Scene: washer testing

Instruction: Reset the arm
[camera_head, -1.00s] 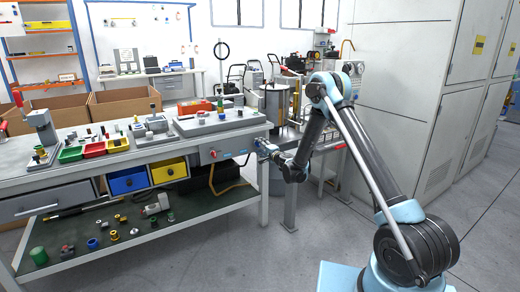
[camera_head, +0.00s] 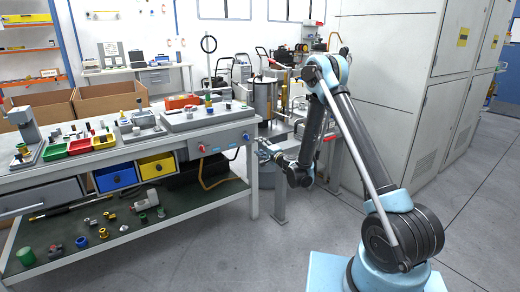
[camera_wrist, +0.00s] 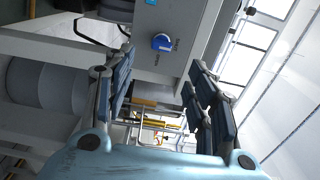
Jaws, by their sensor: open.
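My gripper (camera_head: 265,152) is at the end of my arm, beside the right end of the workbench in the head view. In the wrist view my gripper (camera_wrist: 160,88) shows its two fingers spread apart, with nothing between them. Beyond the fingers is the light grey end panel of a box with a blue knob (camera_wrist: 162,42). The control panel (camera_head: 222,142) on the bench's right end has red and blue knobs and stands just left of my gripper. I cannot tell in the head view whether the fingers touch anything.
The workbench (camera_head: 25,182) carries coloured bins, fixtures and small parts, with a loaded lower shelf (camera_head: 185,208). A metal stand (camera_head: 280,192) is close to my gripper. Tall grey cabinets (camera_head: 385,90) stand behind my arm. The floor in front (camera_head: 245,255) is clear.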

